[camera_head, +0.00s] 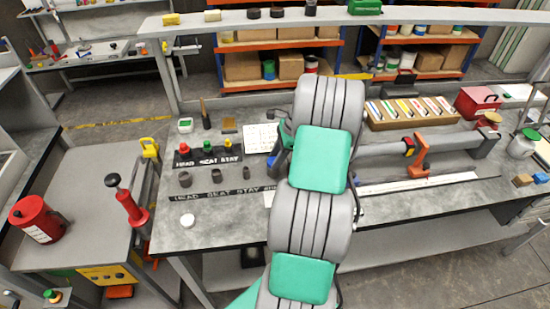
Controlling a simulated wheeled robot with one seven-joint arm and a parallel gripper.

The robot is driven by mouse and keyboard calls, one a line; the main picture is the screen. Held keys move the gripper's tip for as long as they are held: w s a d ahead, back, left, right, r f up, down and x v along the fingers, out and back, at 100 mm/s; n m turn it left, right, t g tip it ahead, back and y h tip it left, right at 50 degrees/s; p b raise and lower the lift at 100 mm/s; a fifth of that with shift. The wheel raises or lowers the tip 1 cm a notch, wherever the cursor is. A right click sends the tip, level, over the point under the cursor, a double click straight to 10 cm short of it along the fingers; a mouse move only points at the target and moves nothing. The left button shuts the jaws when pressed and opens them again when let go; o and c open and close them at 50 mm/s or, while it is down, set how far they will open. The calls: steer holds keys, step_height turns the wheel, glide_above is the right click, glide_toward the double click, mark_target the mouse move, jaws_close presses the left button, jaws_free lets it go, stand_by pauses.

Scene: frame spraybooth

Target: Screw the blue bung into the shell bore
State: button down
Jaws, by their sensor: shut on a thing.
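My gripper (274,156) is over the middle of the bench, mostly hidden behind my own arm. It is shut on the blue bung (271,165), of which only a small blue patch shows at the arm's left edge. Whether the bung touches a bore cannot be seen. Several dark grey sockets stand in a row at the front, among them one (246,173) just left of my arm. A label strip (215,195) in front of them reads HEAD, SEAT, STAY, then is cut off by my arm. The shell bore is not visible.
Red, green and yellow bungs (206,147) stand on a rear rack. A white round lid (188,220) lies at the front left. A grey frame tube with an orange clamp (420,158) lies right. A red hand pump (130,205) stands on the left cart.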

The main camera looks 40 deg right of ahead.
steer(key=m, duration=0.2)
steer(key=m+t+h, duration=0.1)
steer(key=m, duration=0.1)
steer(key=shift+s+a, duration=0.15)
steer(key=shift+s, duration=0.05)
steer(key=shift+m, duration=0.3)
steer(key=m+h, duration=0.2)
steer(key=m, duration=0.2)
steer(key=shift+a+m+t, duration=0.1)
steer(key=shift+m+t, duration=0.2)
steer(key=shift+t, duration=0.1)
steer(key=shift+f, duration=0.1)
steer(key=c, duration=1.1)
jaws_free()
